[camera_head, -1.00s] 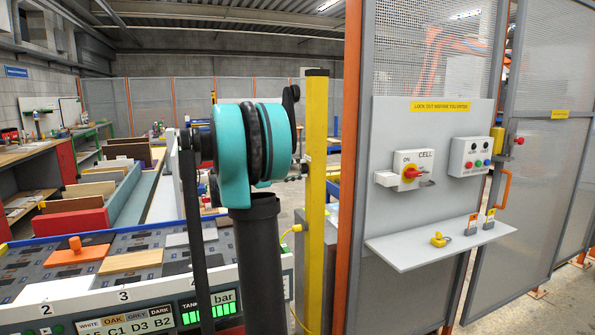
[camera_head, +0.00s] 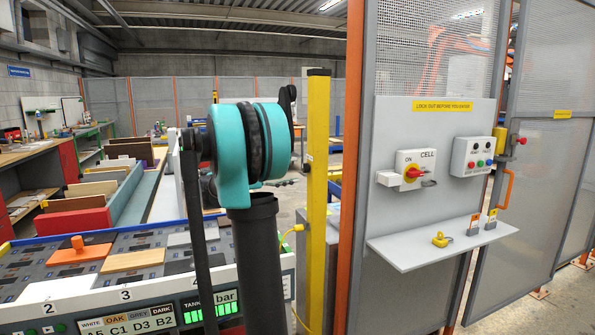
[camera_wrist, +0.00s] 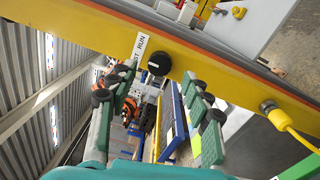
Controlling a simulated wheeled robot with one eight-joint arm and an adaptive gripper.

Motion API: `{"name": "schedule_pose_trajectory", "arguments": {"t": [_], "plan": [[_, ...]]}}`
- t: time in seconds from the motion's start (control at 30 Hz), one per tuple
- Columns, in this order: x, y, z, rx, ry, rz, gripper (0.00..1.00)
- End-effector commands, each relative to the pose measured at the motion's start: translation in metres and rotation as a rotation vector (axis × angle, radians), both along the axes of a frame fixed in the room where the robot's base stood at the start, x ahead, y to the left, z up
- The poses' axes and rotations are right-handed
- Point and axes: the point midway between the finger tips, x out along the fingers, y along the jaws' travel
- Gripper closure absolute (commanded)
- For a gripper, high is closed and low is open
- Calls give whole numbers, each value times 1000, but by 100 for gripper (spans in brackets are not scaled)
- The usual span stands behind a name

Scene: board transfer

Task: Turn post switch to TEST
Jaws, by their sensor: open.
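The post switch is a round black knob (camera_wrist: 159,64) on the yellow post (camera_wrist: 210,68) in the wrist view. In the head view the yellow post (camera_head: 317,230) stands upright just right of my arm. My gripper is not clearly seen there.
Right of the post is a grey mesh fence with a red-yellow CELL switch (camera_head: 413,172), a button box (camera_head: 472,156) and a shelf (camera_head: 430,246) holding a yellow padlock (camera_head: 439,240). A yellow cable plug (camera_wrist: 268,106) sticks out of the post.

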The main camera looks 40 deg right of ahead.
Motion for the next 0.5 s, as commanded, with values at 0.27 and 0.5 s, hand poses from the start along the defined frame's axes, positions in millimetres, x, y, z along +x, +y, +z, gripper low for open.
{"name": "schedule_pose_trajectory", "arguments": {"t": [0.27, 0.5], "plan": [[15, 56, -2, 0, 0, 5, 50], [19, 80, -3, 0, 0, 1, 50]]}}
